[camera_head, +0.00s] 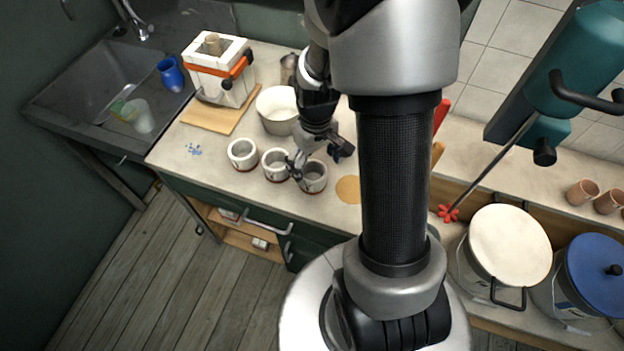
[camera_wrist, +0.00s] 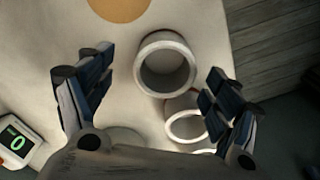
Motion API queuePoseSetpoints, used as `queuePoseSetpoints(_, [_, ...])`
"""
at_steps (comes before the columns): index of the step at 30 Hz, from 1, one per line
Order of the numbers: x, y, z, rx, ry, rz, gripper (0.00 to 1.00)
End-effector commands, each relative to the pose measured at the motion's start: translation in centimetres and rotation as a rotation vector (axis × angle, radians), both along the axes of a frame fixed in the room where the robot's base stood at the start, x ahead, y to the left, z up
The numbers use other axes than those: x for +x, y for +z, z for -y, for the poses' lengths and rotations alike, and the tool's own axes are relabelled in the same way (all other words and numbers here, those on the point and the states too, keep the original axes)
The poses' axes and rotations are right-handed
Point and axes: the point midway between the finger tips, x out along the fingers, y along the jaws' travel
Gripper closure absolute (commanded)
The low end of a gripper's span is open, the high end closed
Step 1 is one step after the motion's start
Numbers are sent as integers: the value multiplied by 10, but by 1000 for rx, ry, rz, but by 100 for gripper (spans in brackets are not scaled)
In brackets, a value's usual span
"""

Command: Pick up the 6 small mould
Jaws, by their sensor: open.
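Three small white round moulds stand in a row on the counter in the head view: a left one (camera_head: 243,154), a middle one (camera_head: 275,164) and a right one (camera_head: 313,178). They are open at the top and reddish at the base. No readable number shows, so I cannot tell which is 6. My gripper (camera_head: 318,157) is above the right end of the row. In the wrist view my gripper (camera_wrist: 158,75) is open and empty, with the right mould (camera_wrist: 166,64) showing between its fingertips. The middle mould (camera_wrist: 187,126) is partly hidden by the right finger.
A round tan disc (camera_head: 348,189) lies right of the moulds. A larger white pot (camera_head: 277,110) and a strapped white block mould (camera_head: 218,75) stand behind. A scale with a green display (camera_wrist: 17,141) shows in the wrist view. The counter's front edge is close to the moulds.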

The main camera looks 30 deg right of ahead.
Motion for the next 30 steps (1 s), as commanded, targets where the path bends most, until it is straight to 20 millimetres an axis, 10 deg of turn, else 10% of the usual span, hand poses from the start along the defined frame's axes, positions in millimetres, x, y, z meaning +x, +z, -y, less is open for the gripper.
queuePoseSetpoints(17, [2, -60, -8, 1, 0, -2, 17])
queuePoseSetpoints(30, [2, -60, -7, -1, 0, 1, 30])
